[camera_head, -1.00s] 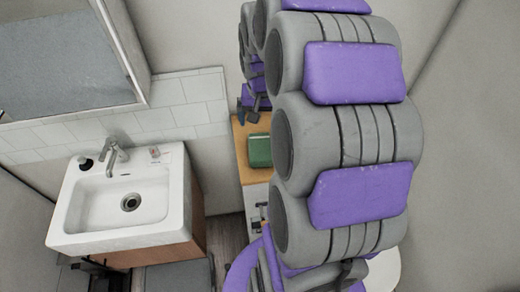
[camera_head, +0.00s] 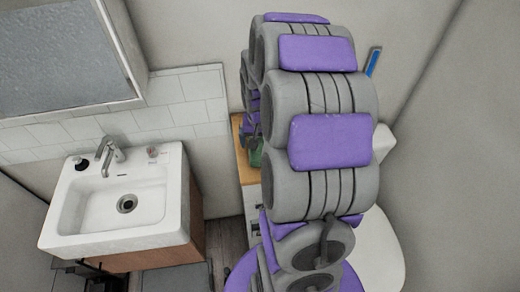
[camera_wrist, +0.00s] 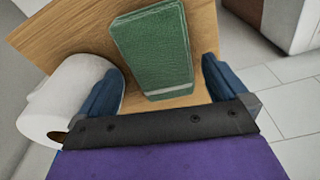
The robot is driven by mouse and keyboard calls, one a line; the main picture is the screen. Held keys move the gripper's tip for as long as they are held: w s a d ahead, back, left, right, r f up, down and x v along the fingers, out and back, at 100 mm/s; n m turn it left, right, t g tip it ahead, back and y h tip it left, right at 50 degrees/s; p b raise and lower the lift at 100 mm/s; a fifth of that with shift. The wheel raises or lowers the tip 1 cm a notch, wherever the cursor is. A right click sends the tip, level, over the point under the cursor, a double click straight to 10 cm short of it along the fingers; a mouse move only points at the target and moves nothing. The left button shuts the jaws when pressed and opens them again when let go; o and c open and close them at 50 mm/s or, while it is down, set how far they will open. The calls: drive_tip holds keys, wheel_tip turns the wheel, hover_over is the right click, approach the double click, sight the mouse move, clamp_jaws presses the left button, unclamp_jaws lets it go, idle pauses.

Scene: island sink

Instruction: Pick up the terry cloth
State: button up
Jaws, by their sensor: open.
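The terry cloth (camera_wrist: 152,48) is a green folded block with a pale stripe near its closer end. It lies on a wooden top in the wrist view. In the head view only a small green part of it (camera_head: 256,157) shows beside my arm. My gripper (camera_wrist: 165,80) is open, its two blue fingers apart. The gripper appears empty. I cannot tell how far above the wooden top the fingertips are.
A white paper roll (camera_wrist: 68,97) sits right beside the left finger. The wooden top (camera_wrist: 58,36) ends just past the right finger, with tiled floor (camera_wrist: 290,110) beyond. A white sink (camera_head: 122,205) is at left in the head view; a white toilet (camera_head: 380,250) is at right.

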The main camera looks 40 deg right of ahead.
sight(260, 145)
drive_tip(key=f, duration=0.2)
drive_tip(key=f+b, duration=0.1)
drive_tip(key=shift+w+d+f, duration=0.2)
drive_tip(key=shift+w+f, duration=0.05)
drive_tip(key=shift+w, duration=0.05)
drive_tip(key=shift+c, duration=0.4)
drive_tip(key=c, duration=0.7)
